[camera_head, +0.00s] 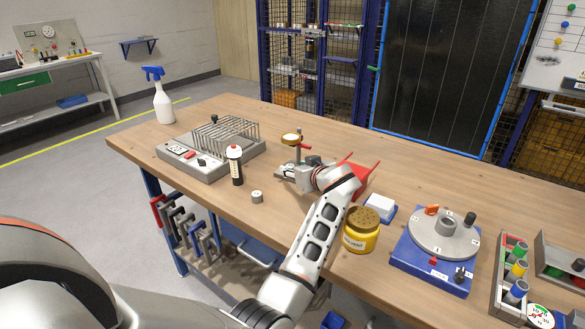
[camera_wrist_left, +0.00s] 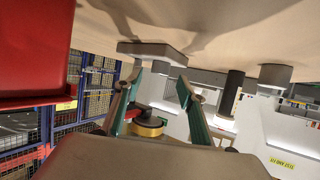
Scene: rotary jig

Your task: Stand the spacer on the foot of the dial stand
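The spacer appears to be a small grey cylinder (camera_head: 257,197) standing on the bench near its front edge, left of the dial stand. The wrist view, which is upside down, shows it at right (camera_wrist_left: 275,75). The dial stand has a round gold-rimmed dial (camera_head: 291,139) and a grey foot (camera_head: 285,173); the wrist view shows its foot (camera_wrist_left: 152,49) and dial (camera_wrist_left: 147,127). My left gripper (camera_head: 300,177) is beside the stand, partly hiding it. In the wrist view its green-sided fingers (camera_wrist_left: 159,80) are apart with nothing gripped between them. My right gripper is out of view.
A red bin (camera_head: 362,182) is behind my wrist. A yellow jar (camera_head: 361,233) and the blue-based rotary jig (camera_head: 430,265) stand right. The bench around the spacer is clear.

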